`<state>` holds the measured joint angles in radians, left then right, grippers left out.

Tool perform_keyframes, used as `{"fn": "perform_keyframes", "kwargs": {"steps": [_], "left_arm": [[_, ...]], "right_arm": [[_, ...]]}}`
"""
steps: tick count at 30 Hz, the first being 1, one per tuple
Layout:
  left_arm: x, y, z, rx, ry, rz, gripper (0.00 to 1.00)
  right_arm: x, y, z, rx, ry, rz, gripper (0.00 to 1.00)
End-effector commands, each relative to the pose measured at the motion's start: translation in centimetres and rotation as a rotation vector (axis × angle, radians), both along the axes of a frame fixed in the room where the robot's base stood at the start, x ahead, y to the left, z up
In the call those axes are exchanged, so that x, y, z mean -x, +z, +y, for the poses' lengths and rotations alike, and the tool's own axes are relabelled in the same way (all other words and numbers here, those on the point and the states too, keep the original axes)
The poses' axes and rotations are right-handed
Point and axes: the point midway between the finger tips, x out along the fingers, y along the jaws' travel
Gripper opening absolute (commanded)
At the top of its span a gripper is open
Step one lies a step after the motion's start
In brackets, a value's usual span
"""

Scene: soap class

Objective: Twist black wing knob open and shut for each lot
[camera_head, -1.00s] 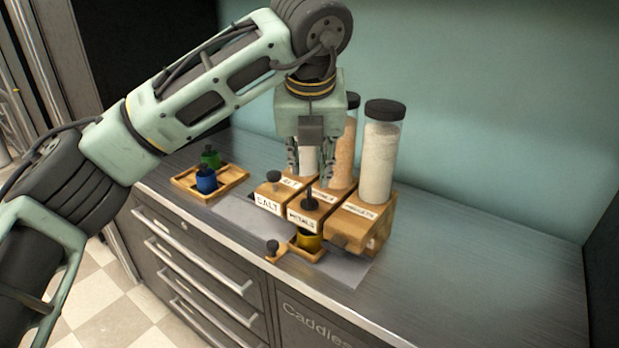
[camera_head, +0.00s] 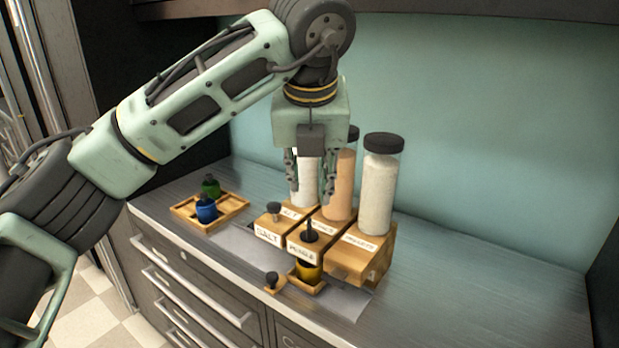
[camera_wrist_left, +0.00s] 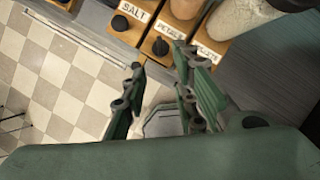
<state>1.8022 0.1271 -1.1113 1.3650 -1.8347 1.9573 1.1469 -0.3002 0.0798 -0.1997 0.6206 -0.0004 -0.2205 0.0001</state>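Three wooden dispensers with clear tubes stand together on the counter. The front-left one is labelled SALT (camera_head: 268,236) and the middle one PETALS (camera_head: 301,252); the right one (camera_head: 345,262) has a label too small to read surely. A black knob (camera_head: 310,230) stands on the middle block, and a dark knob (camera_head: 274,208) on the salt block. Both also show in the left wrist view, the middle knob (camera_wrist_left: 160,46) beyond the fingers. My left gripper (camera_head: 311,190) points down above and behind the middle knob, open and empty, apart from it. My right gripper is out of view.
A yellow jar (camera_head: 309,271) sits in a small wooden holder under the middle dispenser. A small dark-topped piece (camera_head: 272,280) is beside it. A wooden tray (camera_head: 232,206) holds a blue jar (camera_head: 206,209) and a green jar (camera_head: 210,185). The counter at right is clear.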

Motion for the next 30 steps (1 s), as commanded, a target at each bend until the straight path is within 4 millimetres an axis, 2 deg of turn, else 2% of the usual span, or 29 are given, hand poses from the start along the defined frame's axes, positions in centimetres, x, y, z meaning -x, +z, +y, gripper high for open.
{"fn": "perform_keyframes", "kwargs": {"steps": [9, 16, 30], "left_arm": [[0.7, 1.9, 0.0, 0.001, 0.0, -0.001, 0.27], [1.1, 2.6, 0.0, 0.001, 0.0, -0.001, 0.27], [3.0, 5.9, 0.0, 0.001, 0.001, -0.002, 0.27]], "right_arm": [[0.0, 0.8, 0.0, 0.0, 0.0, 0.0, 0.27], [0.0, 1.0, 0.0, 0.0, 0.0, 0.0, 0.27], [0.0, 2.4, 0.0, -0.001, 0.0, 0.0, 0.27]]}}
